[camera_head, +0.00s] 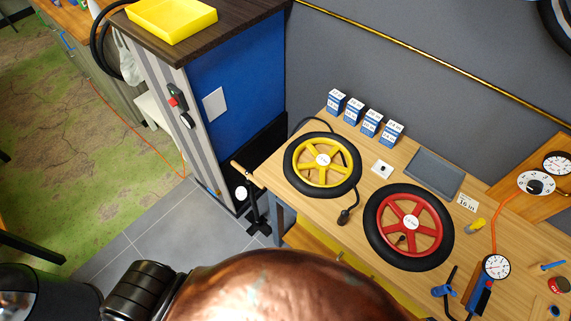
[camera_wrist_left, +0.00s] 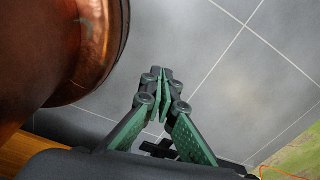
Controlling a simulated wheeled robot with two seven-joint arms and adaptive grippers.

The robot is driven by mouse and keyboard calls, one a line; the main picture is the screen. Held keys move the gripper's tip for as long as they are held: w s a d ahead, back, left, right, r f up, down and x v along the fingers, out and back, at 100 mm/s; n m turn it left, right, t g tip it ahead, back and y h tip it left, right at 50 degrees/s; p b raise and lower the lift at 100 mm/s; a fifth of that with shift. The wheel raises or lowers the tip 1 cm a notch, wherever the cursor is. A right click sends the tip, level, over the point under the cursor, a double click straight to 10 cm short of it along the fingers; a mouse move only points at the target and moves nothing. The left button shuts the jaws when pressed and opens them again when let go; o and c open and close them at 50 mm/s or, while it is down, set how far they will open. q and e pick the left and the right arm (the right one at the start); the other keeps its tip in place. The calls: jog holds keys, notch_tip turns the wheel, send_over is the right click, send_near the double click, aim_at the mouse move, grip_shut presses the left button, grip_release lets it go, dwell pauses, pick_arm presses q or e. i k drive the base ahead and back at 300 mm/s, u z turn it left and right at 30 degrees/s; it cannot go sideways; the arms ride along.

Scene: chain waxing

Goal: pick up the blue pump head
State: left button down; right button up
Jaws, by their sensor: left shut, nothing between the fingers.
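A small blue fitting (camera_head: 443,291) with a black bar lies near the front edge of the workbench (camera_head: 385,272), right of the red wheel. It may be the blue pump head; it is too small to be sure. A blue gauge unit (camera_head: 482,298) with an orange hose is just right of it. My left gripper (camera_wrist_left: 166,78) shows in the left wrist view, shut and empty above grey floor tiles. No pump head shows in that view. Neither gripper shows in the head view.
A yellow wheel (camera_head: 290,163) and a red wheel (camera_head: 438,252) lie on the bench. A black hose end (camera_head: 343,217) hangs by the front edge. Several blue boxes (camera_head: 370,123) and a grey tray (camera_head: 434,172) stand behind. A floor pump (camera_head: 256,212) is left of the bench.

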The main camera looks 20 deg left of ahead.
aim_at(441, 290)
jog(key=u, duration=0.3)
jog(key=k, duration=0.5)
jog(key=u, duration=1.1)
jog(key=i, duration=1.05)
jog(key=z, duration=2.6)
